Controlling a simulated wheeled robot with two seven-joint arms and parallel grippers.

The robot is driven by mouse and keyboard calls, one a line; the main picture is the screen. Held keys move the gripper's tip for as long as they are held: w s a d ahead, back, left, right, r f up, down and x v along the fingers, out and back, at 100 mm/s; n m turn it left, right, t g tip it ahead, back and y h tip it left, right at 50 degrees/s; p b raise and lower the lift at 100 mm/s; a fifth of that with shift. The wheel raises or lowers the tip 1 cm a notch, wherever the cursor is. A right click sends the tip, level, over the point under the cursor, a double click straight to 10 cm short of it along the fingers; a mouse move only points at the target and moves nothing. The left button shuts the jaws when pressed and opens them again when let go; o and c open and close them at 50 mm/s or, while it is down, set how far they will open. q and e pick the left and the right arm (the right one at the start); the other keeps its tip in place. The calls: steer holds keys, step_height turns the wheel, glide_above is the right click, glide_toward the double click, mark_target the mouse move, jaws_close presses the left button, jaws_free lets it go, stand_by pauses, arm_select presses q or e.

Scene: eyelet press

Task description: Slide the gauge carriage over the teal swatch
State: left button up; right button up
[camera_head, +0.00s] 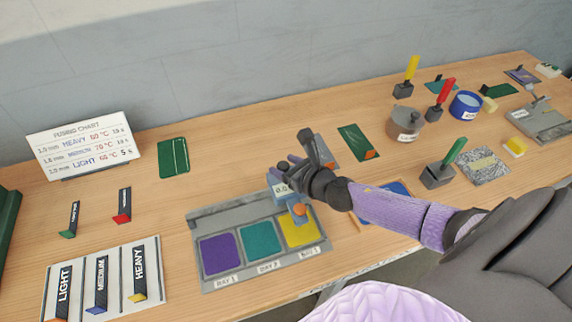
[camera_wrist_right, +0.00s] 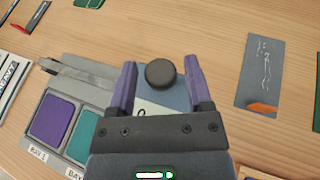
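The gauge carriage (camera_head: 281,188) is a blue-grey block with a small display and an orange tip, at the right end of the grey tray (camera_head: 209,214). Its orange tip (camera_head: 299,209) overlaps the yellow swatch (camera_head: 302,231). The teal swatch (camera_head: 261,241) lies uncovered in the middle bay, also in the wrist view (camera_wrist_right: 85,133). The purple swatch (camera_head: 220,254) is in the left bay. My right gripper (camera_head: 286,165) is above the carriage. In the wrist view its purple fingers stand apart on either side of a round black knob (camera_wrist_right: 161,73), with gaps visible. My left gripper is out of view.
A fusing chart (camera_head: 82,144) stands at the back left. A label board (camera_head: 106,276) lies left of the tray. A grey card with an orange corner (camera_wrist_right: 257,75) lies right of the gripper. Pots and upright handled tools crowd the table's right side.

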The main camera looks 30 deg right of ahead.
jaws_close()
stand_by(0.5)
stand_by(0.7)
